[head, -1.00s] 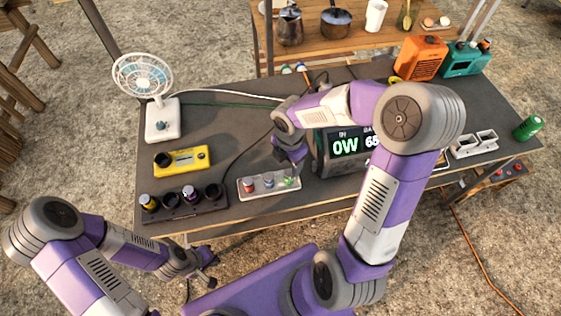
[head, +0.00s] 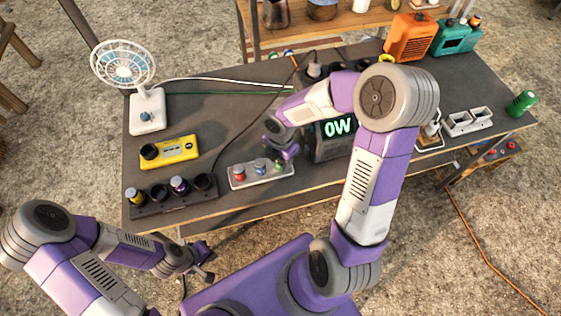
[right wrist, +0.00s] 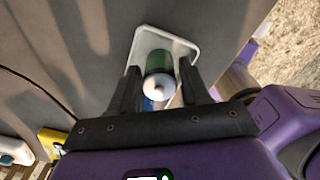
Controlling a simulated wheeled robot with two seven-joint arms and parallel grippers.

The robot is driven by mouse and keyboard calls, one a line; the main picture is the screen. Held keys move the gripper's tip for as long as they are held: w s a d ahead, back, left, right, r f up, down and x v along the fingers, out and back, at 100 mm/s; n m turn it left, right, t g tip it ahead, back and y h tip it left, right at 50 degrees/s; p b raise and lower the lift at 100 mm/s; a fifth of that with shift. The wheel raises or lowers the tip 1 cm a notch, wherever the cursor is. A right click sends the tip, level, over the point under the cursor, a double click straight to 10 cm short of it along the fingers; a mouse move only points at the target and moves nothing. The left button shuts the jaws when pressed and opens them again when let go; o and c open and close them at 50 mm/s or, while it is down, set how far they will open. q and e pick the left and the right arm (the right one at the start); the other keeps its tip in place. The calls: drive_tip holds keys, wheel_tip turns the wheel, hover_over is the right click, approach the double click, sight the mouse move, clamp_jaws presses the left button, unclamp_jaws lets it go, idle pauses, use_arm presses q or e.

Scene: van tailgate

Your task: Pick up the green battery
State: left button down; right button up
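The green battery (right wrist: 158,62) stands in the pale tray (head: 240,183), at its right end; it shows small in the head view (head: 279,165). In the right wrist view its pale end faces me. My right gripper (head: 281,155) is over that end of the tray. In the right wrist view its two fingers (right wrist: 160,78) are apart, one each side of the battery, with a gap showing. A red battery (head: 239,174) and a blue battery (head: 260,167) stand in the same tray. My left gripper (head: 205,262) is off the table's front edge, fingers apart and empty.
The power station (head: 333,144) stands close right of my right gripper. A dark holder (head: 172,199) with several sockets and a yellow device (head: 169,152) are to the left. A white fan (head: 146,110) stands at the back left. The tabletop between fan and tray is mostly clear.

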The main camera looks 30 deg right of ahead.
clamp_jaws()
